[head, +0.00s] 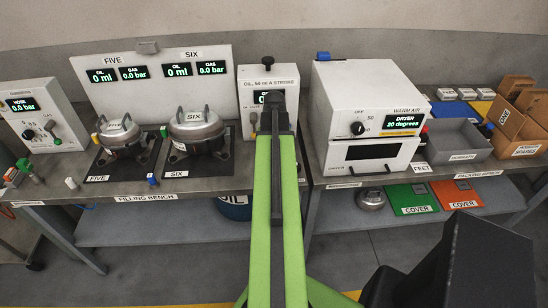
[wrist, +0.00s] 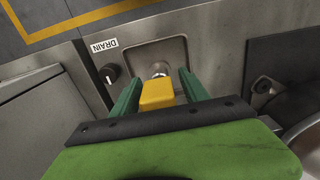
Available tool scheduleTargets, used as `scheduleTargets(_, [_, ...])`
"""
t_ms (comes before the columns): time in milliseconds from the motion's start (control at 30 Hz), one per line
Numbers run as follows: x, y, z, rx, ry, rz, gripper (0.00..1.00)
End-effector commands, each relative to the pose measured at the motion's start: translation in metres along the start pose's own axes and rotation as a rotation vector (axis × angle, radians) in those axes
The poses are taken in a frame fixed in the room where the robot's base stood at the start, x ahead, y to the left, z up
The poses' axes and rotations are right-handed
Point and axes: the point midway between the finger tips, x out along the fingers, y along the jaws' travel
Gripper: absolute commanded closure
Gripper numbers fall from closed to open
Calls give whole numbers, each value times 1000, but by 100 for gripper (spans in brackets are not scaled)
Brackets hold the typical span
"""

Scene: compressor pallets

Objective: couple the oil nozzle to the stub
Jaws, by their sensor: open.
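In the wrist view my gripper (wrist: 159,88) is open, its two green fingers on either side of a yellow block (wrist: 157,95). The block appears to be the oil nozzle. A short round metal fitting (wrist: 159,69) shows just beyond it, in a square recess in a metal face; I cannot tell whether block and fitting are joined. In the head view my arm reaches toward the oil unit (head: 252,82), labelled 50 ml a stroke, and hides its lower part. The compressors FIVE (head: 119,133) and SIX (head: 196,129) stand on the bench; their stubs are too small to make out surely.
A black knob (wrist: 110,72) beside a DRAIN label (wrist: 98,48) lies left of the fingers in the wrist view. The dryer (head: 364,105) stands right of my arm. A blue-topped piece (head: 152,179) and a white one (head: 72,183) sit at the bench's front edge.

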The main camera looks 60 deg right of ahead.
Motion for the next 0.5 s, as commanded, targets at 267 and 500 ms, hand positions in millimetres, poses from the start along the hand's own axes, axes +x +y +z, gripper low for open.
scheduleTargets(267, [0,0,0,1,0,0,47])
scheduleTargets(500, [0,1,0,1,0,0,62])
